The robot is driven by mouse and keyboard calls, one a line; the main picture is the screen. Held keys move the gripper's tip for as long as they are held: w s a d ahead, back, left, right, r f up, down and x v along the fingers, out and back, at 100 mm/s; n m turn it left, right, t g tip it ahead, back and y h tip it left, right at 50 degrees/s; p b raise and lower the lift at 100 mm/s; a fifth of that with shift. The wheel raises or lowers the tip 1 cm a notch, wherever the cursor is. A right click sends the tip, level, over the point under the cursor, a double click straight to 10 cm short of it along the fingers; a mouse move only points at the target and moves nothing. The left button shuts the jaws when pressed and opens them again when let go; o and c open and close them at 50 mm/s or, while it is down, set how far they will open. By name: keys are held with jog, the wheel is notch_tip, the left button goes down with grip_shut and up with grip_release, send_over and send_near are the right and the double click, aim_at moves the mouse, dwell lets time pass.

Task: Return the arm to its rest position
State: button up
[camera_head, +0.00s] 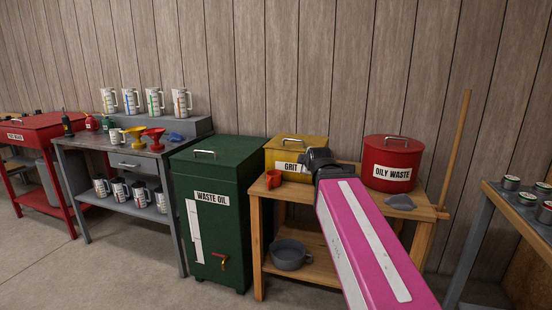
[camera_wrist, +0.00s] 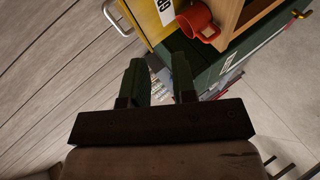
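My pink arm link (camera_head: 368,250) reaches in from the lower right in the head view, over the wooden bench (camera_head: 330,222). My gripper's fingers are hidden there behind the dark wrist (camera_head: 320,160). In the wrist view my gripper (camera_wrist: 158,75) shows two dark fingers standing apart with nothing between them. It is open and empty. Beyond the fingertips lie the yellow grit box (camera_wrist: 145,25) and the red mug (camera_wrist: 199,22), both apart from the fingers. In the head view the red mug (camera_head: 273,179) stands on the bench left of my wrist.
The red oily waste can (camera_head: 391,165) and a grey rag (camera_head: 399,202) are on the bench right of my arm. The green waste oil cabinet (camera_head: 213,240) stands left. A grey pan (camera_head: 288,255) sits on the lower shelf. A wooden stick (camera_head: 456,145) leans at right.

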jog(key=s+d+f+m+g, duration=0.2)
jog(key=s+f+m+g, duration=0.2)
jog(key=f, duration=0.8)
jog(key=s+d+f+m+g+h, duration=0.1)
jog(key=s+f+m+g, duration=0.3)
jog(key=f, duration=0.8)
jog(key=s+d+f+m+g, duration=0.4)
jog(key=s+f+m, duration=0.3)
jog(key=f, duration=0.5)
jog(key=shift+s+f+m+g, duration=0.25)
jog(key=shift+s+m+g, duration=0.15)
jog(key=shift+s, duration=0.45)
